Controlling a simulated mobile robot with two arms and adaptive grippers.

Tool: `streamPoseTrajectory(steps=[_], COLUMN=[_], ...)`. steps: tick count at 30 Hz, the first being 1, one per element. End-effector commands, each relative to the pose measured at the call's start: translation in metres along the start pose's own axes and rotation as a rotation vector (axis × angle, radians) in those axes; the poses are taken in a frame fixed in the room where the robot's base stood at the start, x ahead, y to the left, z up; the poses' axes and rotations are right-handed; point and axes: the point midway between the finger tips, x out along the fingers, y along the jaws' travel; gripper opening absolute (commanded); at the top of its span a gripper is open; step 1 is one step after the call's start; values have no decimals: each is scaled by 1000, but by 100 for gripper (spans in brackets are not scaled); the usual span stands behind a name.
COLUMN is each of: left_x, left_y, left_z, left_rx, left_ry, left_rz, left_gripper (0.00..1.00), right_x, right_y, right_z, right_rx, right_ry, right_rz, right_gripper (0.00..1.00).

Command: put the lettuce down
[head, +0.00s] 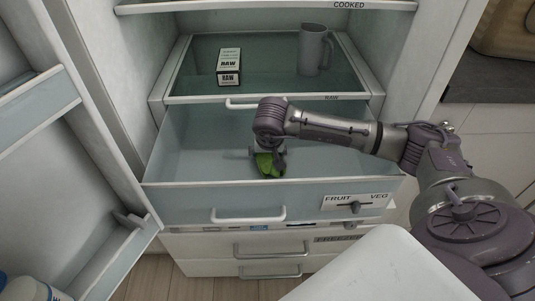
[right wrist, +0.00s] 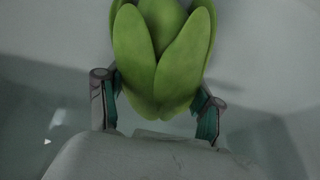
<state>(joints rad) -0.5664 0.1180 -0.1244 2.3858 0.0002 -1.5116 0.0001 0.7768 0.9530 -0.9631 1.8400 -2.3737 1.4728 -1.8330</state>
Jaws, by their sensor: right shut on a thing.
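The lettuce (head: 266,165) is a small green leafy head inside the open fruit and veg drawer (head: 235,199). My right gripper (head: 268,172) reaches down into the drawer and is shut on the lettuce. In the right wrist view the lettuce (right wrist: 165,55) sits between the two fingers of my gripper (right wrist: 158,118), with pale drawer surfaces behind it. I cannot tell whether the lettuce touches the drawer floor. My left gripper is not in view.
The open fridge door (head: 60,150) stands at the left. Closed freezer drawers (head: 215,245) are below. The drawer is otherwise clear.

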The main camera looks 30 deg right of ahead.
Motion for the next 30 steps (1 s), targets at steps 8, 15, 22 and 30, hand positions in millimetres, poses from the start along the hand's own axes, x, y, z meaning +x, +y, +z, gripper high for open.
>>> streamPoseTrajectory(steps=[8, 15, 22, 30], left_x=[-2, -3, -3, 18], left_y=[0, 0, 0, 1], left_z=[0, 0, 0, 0], left_rx=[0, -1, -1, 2], left_ry=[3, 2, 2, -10], left_rz=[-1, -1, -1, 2], left_gripper=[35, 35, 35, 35], right_x=[2, 1, 0, -32], right_y=[0, 0, 0, 0], right_z=[0, 0, 0, -3], right_rx=[0, 0, 0, 0], right_ry=[2, 1, 1, 4], right_rz=[-1, 0, 0, -1], right_gripper=[20, 91, 91, 91])
